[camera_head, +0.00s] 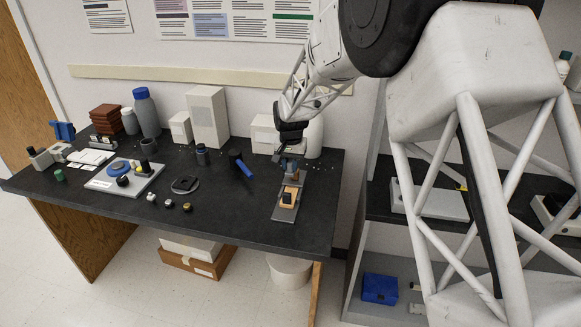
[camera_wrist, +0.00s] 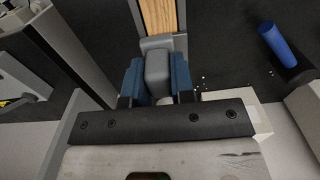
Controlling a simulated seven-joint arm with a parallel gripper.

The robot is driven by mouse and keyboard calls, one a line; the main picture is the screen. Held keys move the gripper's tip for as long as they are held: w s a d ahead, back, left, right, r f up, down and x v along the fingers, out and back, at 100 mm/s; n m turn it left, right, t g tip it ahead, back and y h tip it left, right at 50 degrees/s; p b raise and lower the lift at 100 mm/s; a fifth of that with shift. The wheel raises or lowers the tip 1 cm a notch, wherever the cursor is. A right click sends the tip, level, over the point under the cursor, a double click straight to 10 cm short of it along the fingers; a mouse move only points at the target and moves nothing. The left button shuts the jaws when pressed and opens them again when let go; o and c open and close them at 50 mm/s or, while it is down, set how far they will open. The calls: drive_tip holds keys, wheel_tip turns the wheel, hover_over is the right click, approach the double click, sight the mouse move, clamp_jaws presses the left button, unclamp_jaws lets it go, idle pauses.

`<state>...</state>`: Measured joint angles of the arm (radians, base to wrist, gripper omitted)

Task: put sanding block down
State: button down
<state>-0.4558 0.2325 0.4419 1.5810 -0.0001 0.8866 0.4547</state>
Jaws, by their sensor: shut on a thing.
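My gripper (camera_head: 289,165) is low over the right part of the dark bench. In the wrist view its two blue fingers (camera_wrist: 157,80) are shut on a grey block with rounded edges (camera_wrist: 157,66), which I take to be the sanding block. The block is over or on the near-wall end of a narrow grey tray (camera_head: 283,212); I cannot tell whether it touches. A light wooden piece (camera_head: 290,195) with a dark part on top lies on the tray's front half, and its wood grain shows beyond the block in the wrist view (camera_wrist: 163,16).
A blue-handled tool (camera_head: 244,168) lies left of the tray. White boxes (camera_head: 207,117) and a white container (camera_head: 314,137) stand behind. A pale board (camera_head: 105,184) with blue and dark parts is farther left.

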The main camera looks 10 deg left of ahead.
drive_tip(key=shift+s, duration=0.15)
idle(0.3)
drive_tip(key=shift+s+a+f, duration=0.15)
drive_tip(key=shift+s+a, duration=0.05)
drive_tip(key=shift+s, duration=0.35)
drive_tip(key=s+a+f, duration=0.1)
drive_tip(key=s+f, duration=0.1)
drive_tip(key=s, duration=0.9)
drive_tip(key=s+a+f, duration=0.1)
drive_tip(key=s+f, duration=0.2)
drive_tip(key=s, duration=0.9)
drive_tip(key=shift+f, duration=0.25)
drive_tip(key=shift+w+a, duration=0.1)
drive_tip(key=w+a, duration=0.3)
drive_tip(key=w, duration=0.1)
drive_tip(key=w+a+f, duration=0.1)
drive_tip(key=w+a, duration=0.2)
drive_tip(key=w, duration=0.1)
drive_tip(key=w+a, duration=0.3)
drive_tip(key=w, duration=0.2)
drive_tip(key=shift+a+f, duration=0.2)
drive_tip(key=shift+a, duration=0.05)
drive_tip(key=shift+s, duration=0.1)
